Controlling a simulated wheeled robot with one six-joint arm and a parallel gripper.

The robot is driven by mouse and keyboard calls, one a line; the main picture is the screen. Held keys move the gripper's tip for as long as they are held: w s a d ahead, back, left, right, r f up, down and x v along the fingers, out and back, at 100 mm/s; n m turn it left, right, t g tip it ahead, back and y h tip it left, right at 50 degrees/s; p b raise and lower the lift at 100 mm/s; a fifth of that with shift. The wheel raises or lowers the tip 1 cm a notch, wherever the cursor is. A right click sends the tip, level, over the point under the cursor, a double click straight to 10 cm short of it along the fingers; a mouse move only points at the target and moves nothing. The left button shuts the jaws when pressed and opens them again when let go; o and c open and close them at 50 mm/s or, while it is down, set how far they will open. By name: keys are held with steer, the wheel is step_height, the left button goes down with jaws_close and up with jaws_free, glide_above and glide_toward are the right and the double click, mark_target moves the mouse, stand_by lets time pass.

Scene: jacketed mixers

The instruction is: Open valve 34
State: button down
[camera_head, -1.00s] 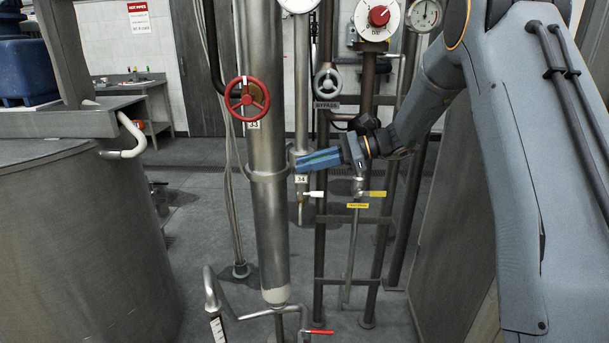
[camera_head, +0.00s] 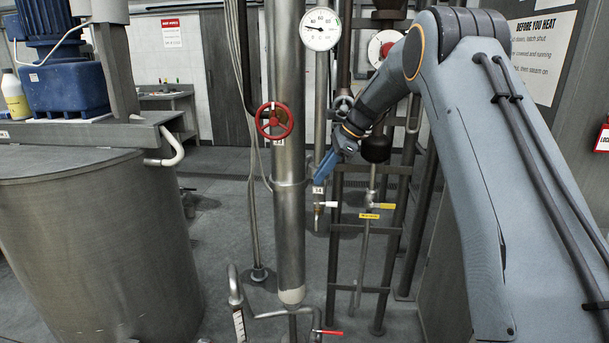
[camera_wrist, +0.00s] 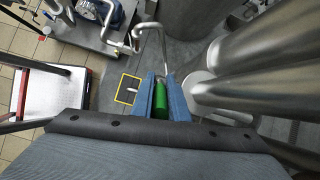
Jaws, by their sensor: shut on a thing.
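My gripper (camera_head: 325,168) points down and left, just above the white tag 34 (camera_head: 318,190), right of the wide steel column. In the wrist view its two blue fingers (camera_wrist: 161,95) are shut around a green cylindrical piece (camera_wrist: 161,100), which looks like a handle. In the head view the fingers hide this piece, so its link to valve 34 cannot be seen fully.
A red handwheel (camera_head: 273,120) is on the steel column (camera_head: 290,230) close left of my gripper. A yellow-handled valve (camera_head: 385,206) and dark pipes stand to the right. A red lever (camera_head: 329,332) is low in front. A large steel vessel (camera_head: 90,250) fills the left.

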stand_by(0.5)
steer(key=c, duration=2)
jaws_free()
steer(key=shift+d, duration=0.1)
steer(key=shift+r, duration=0.1)
steer(key=shift+b+v, duration=1.35)
steer(key=shift+v, duration=2.45)
steer(key=shift+r, duration=0.1)
